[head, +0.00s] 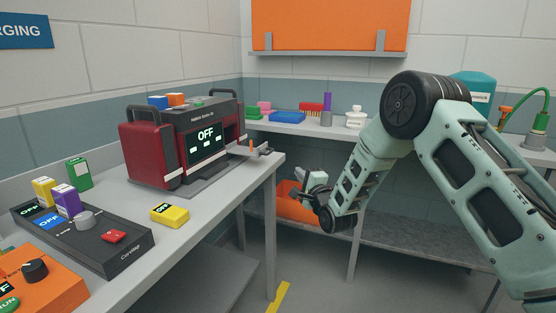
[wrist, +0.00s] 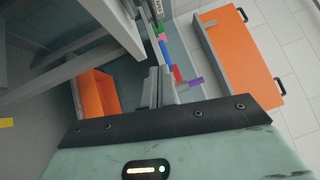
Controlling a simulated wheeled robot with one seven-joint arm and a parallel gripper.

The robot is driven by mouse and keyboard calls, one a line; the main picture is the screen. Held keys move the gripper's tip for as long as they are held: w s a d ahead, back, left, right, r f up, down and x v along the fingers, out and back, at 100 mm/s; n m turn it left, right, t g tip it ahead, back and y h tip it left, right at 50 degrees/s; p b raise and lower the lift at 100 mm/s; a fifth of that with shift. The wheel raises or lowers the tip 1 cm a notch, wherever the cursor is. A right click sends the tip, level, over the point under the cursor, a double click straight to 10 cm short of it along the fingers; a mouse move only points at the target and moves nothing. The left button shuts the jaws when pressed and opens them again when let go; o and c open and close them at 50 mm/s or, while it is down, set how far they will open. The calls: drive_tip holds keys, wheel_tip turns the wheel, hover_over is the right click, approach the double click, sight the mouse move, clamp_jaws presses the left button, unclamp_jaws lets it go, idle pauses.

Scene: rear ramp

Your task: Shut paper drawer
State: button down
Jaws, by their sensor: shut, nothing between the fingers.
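The dark red and black machine (head: 205,138) stands on the left table, its screen reading OFF. A flat grey drawer or tray (head: 246,157) sticks out from its right side, with a small orange piece on it; I take this to be the paper drawer. My gripper (head: 300,184) is beyond the table's right end, lower than the drawer and apart from it. In the wrist view the two fingers (wrist: 159,84) are together with nothing between them. I cannot make out the drawer in the wrist view.
An orange bin (head: 291,207) sits on the low shelf behind my gripper; it also shows in the wrist view (wrist: 97,94). A control box (head: 85,240) and a yellow block (head: 170,214) lie on the left table. Several small items line the back shelf.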

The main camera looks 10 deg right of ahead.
drive_tip(key=w+a+r+p, duration=0.1)
drive_tip(key=w+a, duration=0.4)
drive_tip(key=w, duration=0.6)
drive_tip(key=shift+w+r, duration=0.2)
drive_tip(key=shift+r, duration=0.3)
